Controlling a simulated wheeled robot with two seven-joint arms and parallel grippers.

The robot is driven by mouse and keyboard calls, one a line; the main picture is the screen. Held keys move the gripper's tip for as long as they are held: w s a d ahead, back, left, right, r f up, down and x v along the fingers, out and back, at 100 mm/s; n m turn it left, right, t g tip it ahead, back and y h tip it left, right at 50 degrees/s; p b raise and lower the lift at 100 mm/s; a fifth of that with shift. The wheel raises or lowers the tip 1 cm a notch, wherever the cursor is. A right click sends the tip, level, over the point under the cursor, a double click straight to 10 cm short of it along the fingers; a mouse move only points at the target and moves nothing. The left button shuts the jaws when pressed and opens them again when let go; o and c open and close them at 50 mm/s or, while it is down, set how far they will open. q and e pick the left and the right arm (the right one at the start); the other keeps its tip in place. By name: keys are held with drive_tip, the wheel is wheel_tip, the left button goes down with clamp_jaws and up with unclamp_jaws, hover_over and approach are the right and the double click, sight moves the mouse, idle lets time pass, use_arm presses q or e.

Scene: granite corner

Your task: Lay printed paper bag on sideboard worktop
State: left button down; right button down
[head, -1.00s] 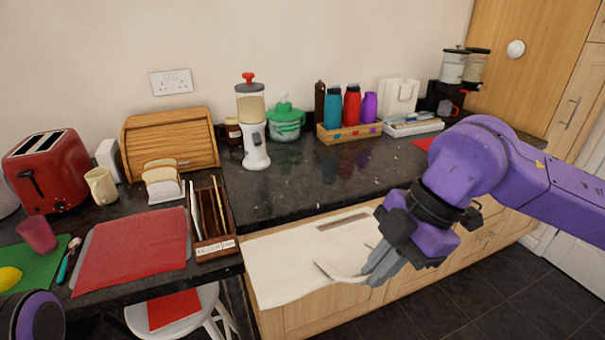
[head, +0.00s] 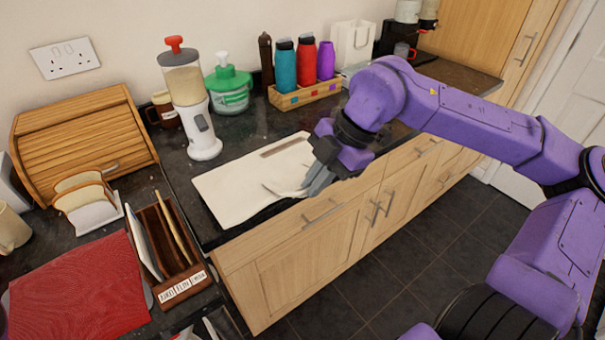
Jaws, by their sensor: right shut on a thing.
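The printed paper bag (head: 240,188) is a flat cream sheet-like shape with a grey-brown printed strip and loop handles. It lies level over the front of the dark speckled sideboard worktop (head: 247,140), behind the front edge. I cannot tell whether its whole underside touches the stone. My right gripper (head: 308,188) is shut on the bag at its right front side, by the handles, and its fingers hide part of it. My left gripper is not in view.
A dispenser (head: 190,105) stands just behind the bag's left end. A green-lidded tub (head: 229,90) and a wooden box of bottles (head: 305,93) stand farther back. A wooden organiser (head: 169,245) and red mat (head: 80,285) are at left. Some worktop behind the bag is bare.

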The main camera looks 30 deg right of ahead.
drive_tip(key=w+d+f, duration=0.1)
drive_tip(key=w+d+f+p, duration=0.1)
drive_tip(key=w+f, duration=0.1)
drive_tip(key=w+d+f, duration=0.1)
drive_tip(key=w+f, duration=0.1)
drive_tip(key=shift+w, duration=0.25)
drive_tip(key=f, duration=0.1)
drive_tip(key=w+f, duration=0.1)
drive_tip(key=f, duration=0.1)
drive_tip(key=d+f+p, duration=0.1)
drive_tip(key=f, duration=0.1)
drive_tip(key=shift+w+f, duration=0.2)
drive_tip(key=shift+f, duration=0.05)
drive_tip(key=c, duration=1.3)
unclamp_jaws()
drive_tip(key=shift+r, duration=0.1)
drive_tip(key=shift+o, duration=0.2)
drive_tip(key=b+v, duration=0.1)
drive_tip(key=v, duration=1.1)
